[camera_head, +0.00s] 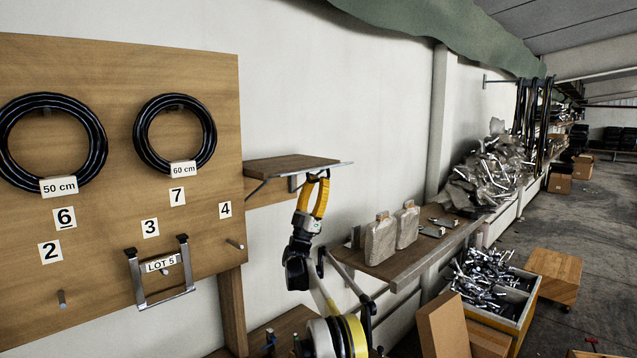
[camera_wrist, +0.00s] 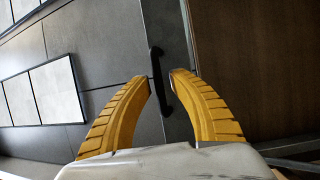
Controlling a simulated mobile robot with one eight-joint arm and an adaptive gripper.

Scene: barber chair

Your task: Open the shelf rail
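A small brown wooden shelf (camera_head: 285,163) is fixed to the wall right of the pegboard, with a thin grey metal rail (camera_head: 330,165) along its front edge. In the wrist view the rail is a grey strip (camera_wrist: 165,35) beside the shelf's brown wood (camera_wrist: 245,60). A black bar handle (camera_wrist: 156,68) sits on the rail. My gripper (camera_head: 319,178) is just below the front right part of the shelf, fingers pointing up. In the wrist view my gripper's yellow fingers (camera_wrist: 160,80) are open, one on each side of the handle, with gaps visible. Contact cannot be told.
A wooden pegboard (camera_head: 110,75) with black coils and a LOT 5 bracket (camera_head: 160,265) is at left. A lower bench (camera_head: 400,262) with pale containers (camera_head: 381,238) stands behind and right of my arm. Crates of metal parts (camera_head: 485,280) stand farther right.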

